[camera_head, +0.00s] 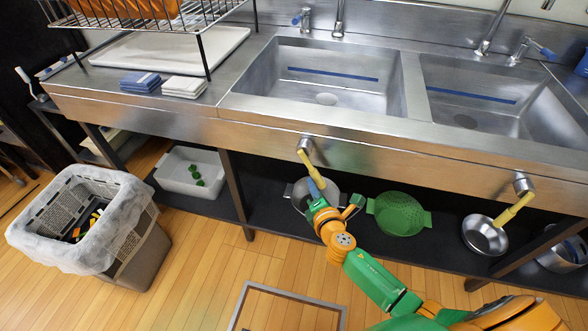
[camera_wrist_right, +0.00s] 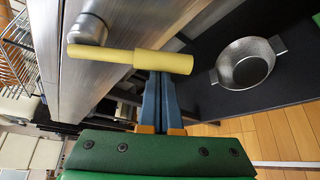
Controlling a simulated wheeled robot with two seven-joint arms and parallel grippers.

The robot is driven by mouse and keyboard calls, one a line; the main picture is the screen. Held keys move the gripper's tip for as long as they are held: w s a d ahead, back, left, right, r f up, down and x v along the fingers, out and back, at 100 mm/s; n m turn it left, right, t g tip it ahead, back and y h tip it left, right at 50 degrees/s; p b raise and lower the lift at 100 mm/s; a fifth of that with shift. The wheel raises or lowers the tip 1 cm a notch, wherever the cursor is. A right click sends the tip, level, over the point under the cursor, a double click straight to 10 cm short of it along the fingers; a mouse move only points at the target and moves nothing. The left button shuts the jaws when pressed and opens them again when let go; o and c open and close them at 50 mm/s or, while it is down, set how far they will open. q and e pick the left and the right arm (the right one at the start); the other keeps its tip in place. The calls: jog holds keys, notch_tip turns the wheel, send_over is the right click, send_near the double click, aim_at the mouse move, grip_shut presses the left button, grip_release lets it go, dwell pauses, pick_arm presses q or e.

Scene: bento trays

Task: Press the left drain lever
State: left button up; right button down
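The left drain lever (camera_head: 311,169) is a yellow handle on a metal pivot under the front edge of the left sink. It slants down to the right in the head view. In the right wrist view the yellow lever (camera_wrist_right: 163,62) crosses just beyond my fingertips. My right gripper (camera_head: 318,187) has blue fingers that lie close together at the lever's lower end. In the right wrist view the right gripper (camera_wrist_right: 159,76) looks shut, with its tips at the handle; whether they touch is unclear. My left gripper is not in view.
A second yellow lever (camera_head: 514,209) hangs under the right sink. A lined bin (camera_head: 140,250) stands at the left.

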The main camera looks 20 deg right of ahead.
pick_arm(q)
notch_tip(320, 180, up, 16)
jog(key=p, duration=1.4)
pick_arm(e)
jog(key=s+d+r+n+g+h, duration=0.2)
jog(key=d+r+n+g+h, duration=0.1)
jog(key=d+r+n, duration=0.1)
jog(key=shift+s+r+n+g, duration=0.35)
jog(key=shift+r+n, duration=0.35)
jog(key=shift+r, duration=0.25)
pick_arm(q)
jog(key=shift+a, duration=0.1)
pick_arm(e)
jog(key=shift+d, duration=0.1)
